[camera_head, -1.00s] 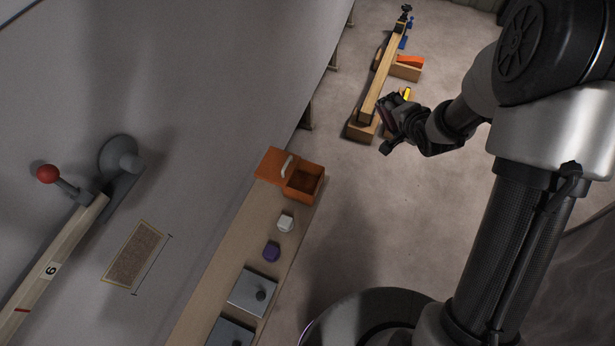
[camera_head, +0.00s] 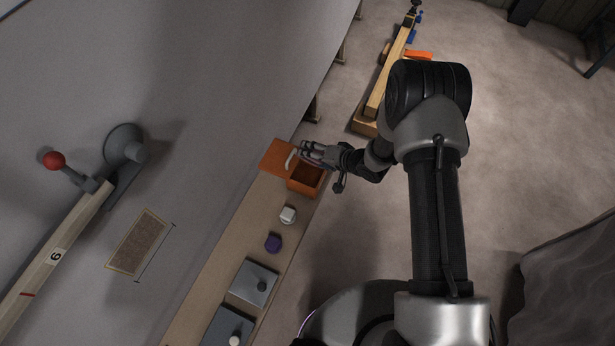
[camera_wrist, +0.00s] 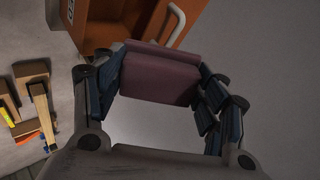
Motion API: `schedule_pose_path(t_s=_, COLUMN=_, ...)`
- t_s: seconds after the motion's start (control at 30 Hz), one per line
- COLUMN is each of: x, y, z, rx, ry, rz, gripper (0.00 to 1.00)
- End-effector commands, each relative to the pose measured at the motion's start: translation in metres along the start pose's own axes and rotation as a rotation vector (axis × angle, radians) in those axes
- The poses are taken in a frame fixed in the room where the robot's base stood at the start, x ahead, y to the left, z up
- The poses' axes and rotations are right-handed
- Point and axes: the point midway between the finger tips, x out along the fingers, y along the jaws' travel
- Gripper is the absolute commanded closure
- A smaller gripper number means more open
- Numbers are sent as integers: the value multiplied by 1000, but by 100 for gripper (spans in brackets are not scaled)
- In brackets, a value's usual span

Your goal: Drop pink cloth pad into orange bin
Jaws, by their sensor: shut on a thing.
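The pink cloth pad (camera_wrist: 160,73) is between my gripper's fingers in the wrist view, a dull pink block. My gripper (camera_head: 308,154) is shut on it. In the head view the gripper is over or beside the far part of the orange bin (camera_head: 303,187); the pad cannot be made out there. The bin stands at the far end of the narrow bench, its opening partly visible and its orange lid (camera_head: 275,157) with a pale handle to the left. In the wrist view the bin (camera_wrist: 95,25) shows beyond the pad, which hides part of it.
On the bench (camera_head: 225,240) nearer than the bin are a white block (camera_head: 288,215), a purple block (camera_head: 273,243) and grey plates with knobs (camera_head: 253,283). A large grey hull surface lies left.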

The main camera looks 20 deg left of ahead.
Motion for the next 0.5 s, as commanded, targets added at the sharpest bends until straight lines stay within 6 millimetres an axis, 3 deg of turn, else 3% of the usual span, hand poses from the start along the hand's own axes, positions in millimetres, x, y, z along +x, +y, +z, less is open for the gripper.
schedule_pose_path(t_s=0.23, x=22, y=23, z=11, rx=1, ry=1, rz=0, gripper=62)
schedule_pose_path(t_s=0.5, x=27, y=28, z=13, rx=1, ry=2, rz=0, gripper=62)
